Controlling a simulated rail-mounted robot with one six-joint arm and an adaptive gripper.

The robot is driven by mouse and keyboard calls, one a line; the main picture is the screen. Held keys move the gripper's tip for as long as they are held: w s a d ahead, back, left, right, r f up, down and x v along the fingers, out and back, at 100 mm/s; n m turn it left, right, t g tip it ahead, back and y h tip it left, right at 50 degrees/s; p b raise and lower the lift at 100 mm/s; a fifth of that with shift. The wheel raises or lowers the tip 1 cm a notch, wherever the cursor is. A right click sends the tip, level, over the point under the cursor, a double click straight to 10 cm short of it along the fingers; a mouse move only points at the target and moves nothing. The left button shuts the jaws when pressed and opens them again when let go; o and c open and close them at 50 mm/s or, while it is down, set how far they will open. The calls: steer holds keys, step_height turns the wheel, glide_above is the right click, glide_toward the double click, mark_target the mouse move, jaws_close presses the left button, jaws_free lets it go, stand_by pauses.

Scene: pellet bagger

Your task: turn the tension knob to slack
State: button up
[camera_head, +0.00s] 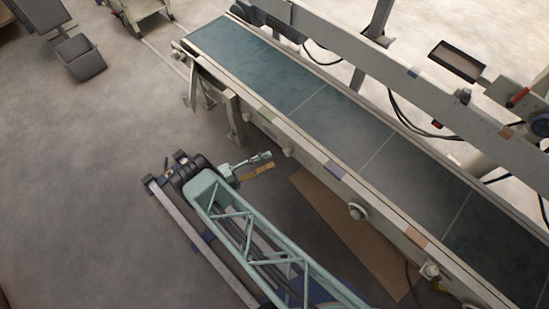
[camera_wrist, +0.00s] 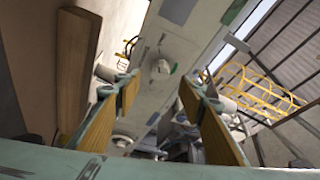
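My gripper (camera_head: 262,164) is open and empty beside the near side rail of the conveyor (camera_head: 318,150) in the head view. In the wrist view its two orange-padded fingers (camera_wrist: 160,84) stand wide apart. A pale round knob (camera_wrist: 160,68) shows between and beyond the fingertips, on a light panel with a small green mark beside it. It looks apart from the fingers. Along the near rail in the head view are a larger round knob (camera_head: 357,211) and another fitting (camera_head: 430,270). I cannot tell which is the tension knob, nor read any slack marking.
A machine frame with a red lever (camera_head: 518,97) and a blue round part (camera_head: 541,124) stands at the right. A brown flat panel (camera_head: 345,230) lies below the conveyor. In the wrist view, yellow railings (camera_wrist: 255,92) show at the right.

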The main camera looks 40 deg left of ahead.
steer(key=shift+v, duration=1.35)
steer(key=shift+a, duration=0.1)
